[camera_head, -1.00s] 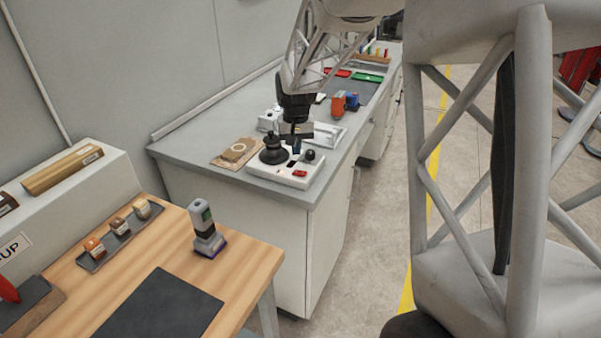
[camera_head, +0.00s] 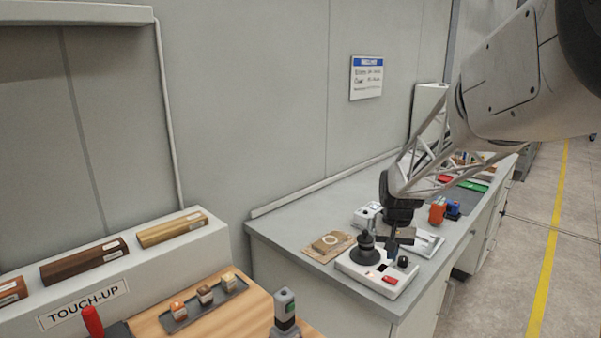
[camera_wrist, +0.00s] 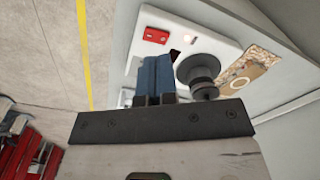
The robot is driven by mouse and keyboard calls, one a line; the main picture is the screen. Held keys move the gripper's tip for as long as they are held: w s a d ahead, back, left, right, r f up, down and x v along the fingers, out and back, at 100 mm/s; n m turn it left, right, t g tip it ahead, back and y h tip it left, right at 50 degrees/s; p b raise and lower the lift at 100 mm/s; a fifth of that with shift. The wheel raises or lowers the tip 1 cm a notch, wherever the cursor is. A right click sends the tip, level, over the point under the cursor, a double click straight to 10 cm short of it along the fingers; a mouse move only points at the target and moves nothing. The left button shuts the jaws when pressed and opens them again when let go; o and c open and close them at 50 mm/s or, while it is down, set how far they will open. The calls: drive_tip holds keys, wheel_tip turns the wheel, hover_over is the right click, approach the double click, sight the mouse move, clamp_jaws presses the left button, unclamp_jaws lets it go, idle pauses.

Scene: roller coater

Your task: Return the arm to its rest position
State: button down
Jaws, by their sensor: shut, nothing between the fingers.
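My gripper (camera_head: 391,249) is at the end of my arm, above the white device (camera_head: 375,279) with a black knob and a red switch on the grey bench. Its fingers also show in the wrist view (camera_wrist: 155,75), blue and closed together with nothing between them. In the wrist view the white device (camera_wrist: 200,42) lies just beyond the fingertips, with the black knob (camera_wrist: 197,70) to their right. I cannot tell whether the fingertips touch the device.
A wooden piece on a brown sheet (camera_head: 329,243) lies left of the device. An orange bottle (camera_head: 437,211) stands farther back on the bench. The right-hand floor is clear.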

drive_tip(key=s+a+r+n, duration=0.1)
drive_tip(key=s+a+r, duration=0.1)
drive_tip(key=s, duration=0.9)
drive_tip(key=s+a+r+t, duration=0.1)
drive_tip(key=s+a+r, duration=0.1)
drive_tip(key=s, duration=0.9)
drive_tip(key=s+a+r+n+t, duration=0.1)
drive_tip(key=s+a+r, duration=0.1)
drive_tip(key=s, duration=1)
drive_tip(key=shift+r+n, duration=0.3)
drive_tip(key=shift+r, duration=0.45)
drive_tip(key=shift+s, duration=0.1)
